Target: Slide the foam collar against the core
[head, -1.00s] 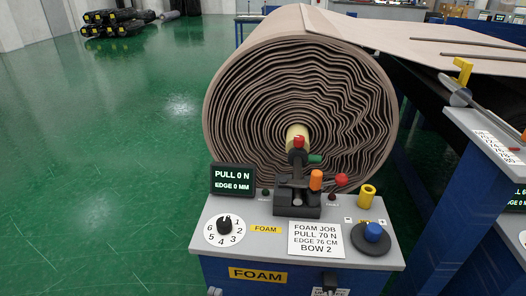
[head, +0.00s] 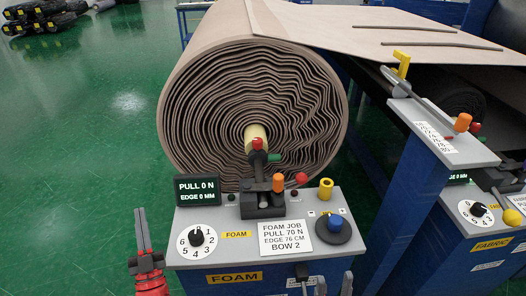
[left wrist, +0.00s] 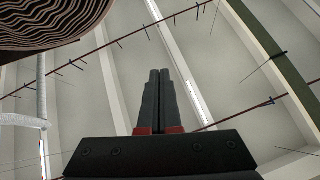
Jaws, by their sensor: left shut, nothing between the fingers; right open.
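The foam roll (head: 190,120) lies with its wavy spiral end facing me. Its pale yellow core (head: 252,133) shows at the centre. A dark upright arm with a red knob (head: 258,144) and a green handle (head: 275,157) stands in front of the core, on a black block (head: 262,207) on the FOAM console (head: 192,254). I cannot tell for sure which part is the collar. My left gripper (head: 141,215) is shut and empty, left of the console; its closed fingers also show in the left wrist view (left wrist: 159,78). My right gripper (head: 334,284) is open at the console's front edge.
The console carries a PULL 0 N, EDGE 0 MM display (head: 197,190), a numbered dial (head: 196,238), a job card (head: 286,238), an orange knob (head: 278,182), a yellow ring (head: 326,188) and a blue knob (head: 336,223). A FABRIC console (head: 490,244) stands right.

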